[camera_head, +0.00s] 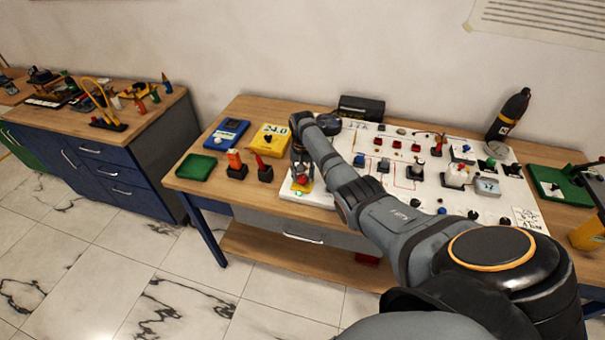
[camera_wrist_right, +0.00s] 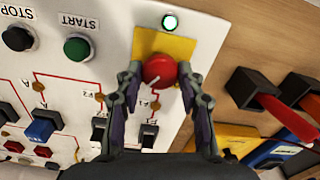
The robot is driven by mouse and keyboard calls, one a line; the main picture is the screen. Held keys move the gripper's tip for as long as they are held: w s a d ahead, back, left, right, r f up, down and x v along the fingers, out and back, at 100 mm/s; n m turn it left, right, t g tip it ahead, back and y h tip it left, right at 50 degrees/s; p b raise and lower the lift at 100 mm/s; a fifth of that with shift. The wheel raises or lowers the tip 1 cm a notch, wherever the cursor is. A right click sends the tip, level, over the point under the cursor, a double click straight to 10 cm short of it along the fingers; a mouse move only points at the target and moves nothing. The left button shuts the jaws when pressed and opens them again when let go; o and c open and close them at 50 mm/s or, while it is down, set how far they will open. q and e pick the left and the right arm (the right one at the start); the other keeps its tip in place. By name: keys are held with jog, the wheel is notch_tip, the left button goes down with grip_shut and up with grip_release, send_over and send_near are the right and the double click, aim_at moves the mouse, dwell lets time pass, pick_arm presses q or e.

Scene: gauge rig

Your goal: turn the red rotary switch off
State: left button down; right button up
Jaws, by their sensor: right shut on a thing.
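The red rotary switch (camera_wrist_right: 160,71) is a round red knob with a pale pointer mark. It sits on a yellow plate (camera_wrist_right: 178,44) on the white panel (camera_wrist_right: 220,12). My right gripper (camera_wrist_right: 159,75) has one finger on each side of the knob and is shut on it. A round lamp (camera_wrist_right: 170,21) beside the yellow plate glows pale green-white. In the head view my right gripper (camera_head: 301,168) reaches down at the panel's left end and hides most of the switch. My left gripper is not in view.
A black STOP button (camera_wrist_right: 17,38) and a green START button (camera_wrist_right: 78,48) are on the same panel. A yellow meter (camera_head: 270,139) and a green tray (camera_head: 196,167) lie left of the panel.

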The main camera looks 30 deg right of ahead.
jog(key=n+p, duration=0.1)
jog(key=n, duration=0.2)
jog(key=shift+r+n, duration=0.15)
jog(key=shift+n, duration=0.15)
jog(key=n+p, duration=0.1)
jog(key=n, duration=0.2)
jog(key=shift+n, duration=0.3)
jog(key=n, duration=0.4)
jog(key=shift+p, duration=0.3)
jog(key=shift+w+n, duration=0.1)
jog(key=shift+n, duration=2)
jog(key=o, duration=1.2)
